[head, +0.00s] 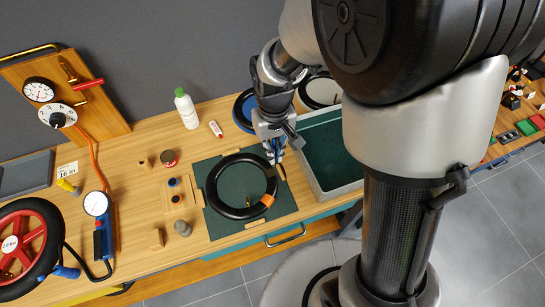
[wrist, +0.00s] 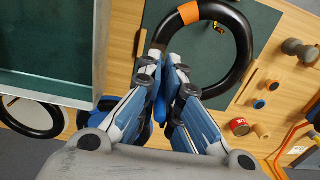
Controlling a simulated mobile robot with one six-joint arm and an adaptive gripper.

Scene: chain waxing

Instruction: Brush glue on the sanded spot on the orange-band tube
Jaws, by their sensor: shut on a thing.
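The orange-band tube is a black ring (head: 213,186) lying on the dark green mat (head: 222,230). Its orange band (head: 262,203) is at the lower right in the head view and at the top in the wrist view (wrist: 188,14). A brass valve shows inside the ring. I cannot make out the sanded spot. My gripper (head: 275,151) is over the ring's upper right side, away from the band. In the wrist view its fingers (wrist: 172,64) are shut on a slim blue thing (wrist: 160,106), seemingly the brush. Its tip is hidden, so I cannot tell whether it touches the tube.
A grey bin (head: 330,192) with a green floor stands just right of the mat. Wooden blocks edge the mat.

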